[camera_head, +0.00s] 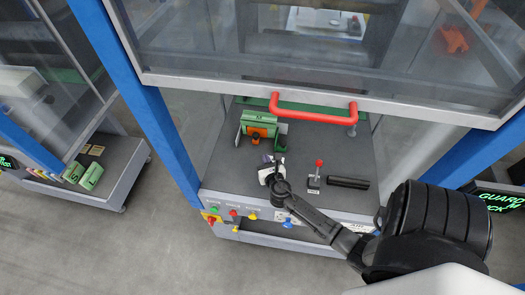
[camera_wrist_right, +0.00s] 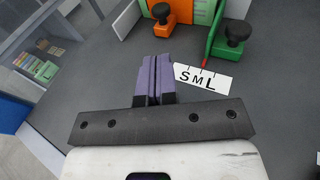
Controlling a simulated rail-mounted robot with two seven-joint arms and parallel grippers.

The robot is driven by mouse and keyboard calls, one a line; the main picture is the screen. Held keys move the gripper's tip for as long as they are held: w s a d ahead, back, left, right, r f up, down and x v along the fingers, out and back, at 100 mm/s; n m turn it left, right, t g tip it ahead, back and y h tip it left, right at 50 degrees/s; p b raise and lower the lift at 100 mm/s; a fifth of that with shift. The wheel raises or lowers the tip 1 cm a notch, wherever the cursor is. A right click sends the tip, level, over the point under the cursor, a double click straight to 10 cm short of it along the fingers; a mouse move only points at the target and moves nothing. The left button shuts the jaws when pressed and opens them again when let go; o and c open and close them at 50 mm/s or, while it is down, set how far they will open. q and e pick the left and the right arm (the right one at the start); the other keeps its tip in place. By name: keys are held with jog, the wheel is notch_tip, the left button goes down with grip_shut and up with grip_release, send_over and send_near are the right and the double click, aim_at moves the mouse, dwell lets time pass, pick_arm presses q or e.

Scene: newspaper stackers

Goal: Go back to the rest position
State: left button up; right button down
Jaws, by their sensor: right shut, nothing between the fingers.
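My right gripper (camera_head: 279,160) reaches in from the lower right over the grey deck of the machine. In the right wrist view its two purple fingers (camera_wrist_right: 154,80) are pressed together with nothing between them. The fingers point toward a white size label marked S M L (camera_wrist_right: 205,78) and the orange and green clamp parts. My left gripper is not in view.
A green holder (camera_head: 259,128) with an orange block stands behind my gripper. A red-knobbed lever (camera_head: 319,165) and a black bar (camera_head: 348,183) are to its right. A red handle (camera_head: 313,110) crosses above. Coloured buttons (camera_head: 233,213) line the front edge.

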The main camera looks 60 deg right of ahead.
jog(key=shift+v, duration=1.05)
jog(key=shift+s+a+r, duration=0.1)
jog(key=shift+s+a, duration=0.15)
